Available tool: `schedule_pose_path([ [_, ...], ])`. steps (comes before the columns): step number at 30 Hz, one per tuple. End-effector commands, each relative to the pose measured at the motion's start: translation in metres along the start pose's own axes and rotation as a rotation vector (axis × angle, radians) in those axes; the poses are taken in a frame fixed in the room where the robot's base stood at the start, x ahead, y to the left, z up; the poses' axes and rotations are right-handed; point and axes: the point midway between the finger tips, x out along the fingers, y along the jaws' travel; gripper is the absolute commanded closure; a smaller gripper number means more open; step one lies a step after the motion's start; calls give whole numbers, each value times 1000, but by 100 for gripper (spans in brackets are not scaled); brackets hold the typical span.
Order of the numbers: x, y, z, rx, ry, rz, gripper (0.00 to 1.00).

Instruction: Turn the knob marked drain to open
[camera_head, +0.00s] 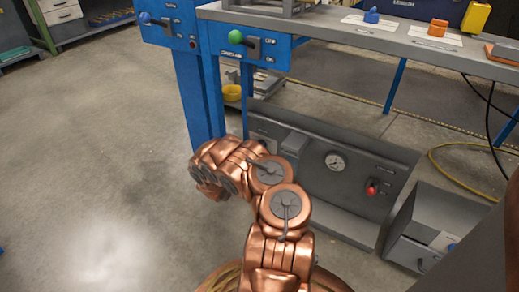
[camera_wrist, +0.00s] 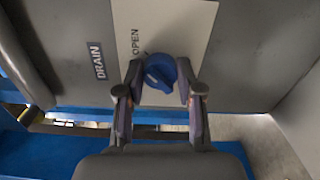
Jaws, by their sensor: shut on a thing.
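The drain knob (camera_wrist: 159,72) is a round blue knob on a pale plate (camera_wrist: 190,25) in the wrist view. A dark label reading DRAIN (camera_wrist: 96,60) is left of it, and the word OPEN (camera_wrist: 135,42) is printed on the plate close to the knob. My gripper (camera_wrist: 160,92) has one finger on each side of the knob and is shut on it. In the head view my copper arm reaches to the left front of the low grey panel (camera_head: 345,210); the drain knob and my fingertips are hidden there behind the arm.
The grey panel carries a gauge (camera_head: 334,162) and a red knob (camera_head: 372,187). Blue boxes above it bear a blue-knobbed lever (camera_head: 145,18) and a green-knobbed lever (camera_head: 236,37). A grey workbench (camera_head: 350,35) stands over the panel. Open floor (camera_head: 80,150) lies to the left.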

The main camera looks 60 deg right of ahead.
Motion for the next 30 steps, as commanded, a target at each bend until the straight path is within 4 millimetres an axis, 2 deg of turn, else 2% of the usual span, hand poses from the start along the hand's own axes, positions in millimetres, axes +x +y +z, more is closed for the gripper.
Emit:
schedule_pose_path([
  [14, 0, -1, 0, 12, 0, -1, 98],
  [15, 0, -1, 0, 12, 0, -1, 60],
  [21, 0, 0, 0, 11, 0, -1, 39],
  [30, -1, 0, 0, 11, 1, 0, 39],
])
